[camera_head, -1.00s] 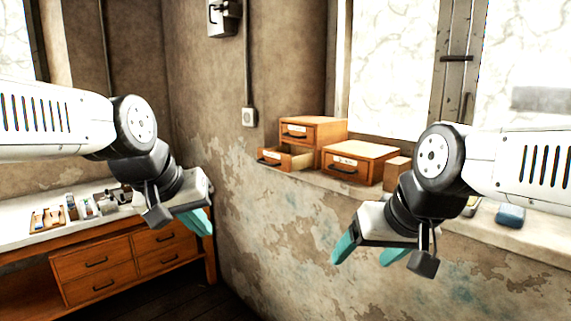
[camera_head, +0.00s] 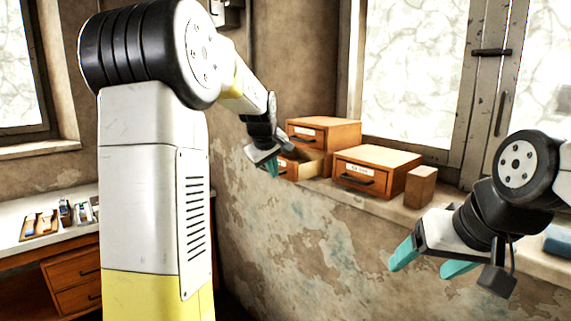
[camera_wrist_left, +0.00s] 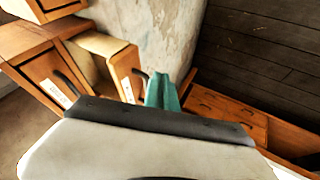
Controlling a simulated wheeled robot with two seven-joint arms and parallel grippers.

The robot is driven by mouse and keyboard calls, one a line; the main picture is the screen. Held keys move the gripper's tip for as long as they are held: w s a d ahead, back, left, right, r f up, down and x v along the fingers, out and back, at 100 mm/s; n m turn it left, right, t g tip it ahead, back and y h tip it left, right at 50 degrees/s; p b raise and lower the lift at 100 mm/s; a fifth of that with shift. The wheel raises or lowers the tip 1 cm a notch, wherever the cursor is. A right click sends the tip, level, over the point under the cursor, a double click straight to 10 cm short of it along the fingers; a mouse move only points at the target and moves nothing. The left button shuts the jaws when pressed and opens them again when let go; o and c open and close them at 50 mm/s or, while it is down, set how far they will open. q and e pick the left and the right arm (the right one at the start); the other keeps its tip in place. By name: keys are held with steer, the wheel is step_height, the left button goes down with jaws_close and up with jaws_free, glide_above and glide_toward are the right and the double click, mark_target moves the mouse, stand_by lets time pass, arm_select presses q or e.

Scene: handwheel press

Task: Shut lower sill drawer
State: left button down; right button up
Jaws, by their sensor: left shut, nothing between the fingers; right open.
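The lower sill drawer (camera_head: 308,161) sticks out from under the upper drawer (camera_head: 303,134) of a small wooden cabinet on the window sill. Its pale inside shows. My left gripper (camera_head: 270,166) is shut and empty, close in front of the drawer's front face, which it partly hides. In the left wrist view the drawer front (camera_wrist_left: 127,86) with its label and dark handle is just left of the teal fingertips (camera_wrist_left: 163,93). I cannot tell whether they touch. My right gripper (camera_head: 430,262) is open and empty, below the sill at the right.
A second, single-drawer wooden box (camera_head: 375,168) stands right of the cabinet, with a small wooden block (camera_head: 420,187) beside it. A bench with small items and drawers (camera_head: 75,275) is at the left. My left arm hides much of the wall.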

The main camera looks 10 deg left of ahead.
mark_target(284, 175)
arm_select(q)
steer(key=shift+w+d+f, duration=0.4)
steer(key=shift+w+f, duration=0.25)
steer(key=shift+w, duration=0.35)
steer(key=shift+w+d+f, duration=0.35)
steer(key=shift+w+f, duration=0.25)
steer(key=shift+w, duration=0.35)
steer(key=shift+w+d+f, duration=0.4)
steer(key=shift+w+f, duration=0.25)
steer(key=shift+w, duration=0.35)
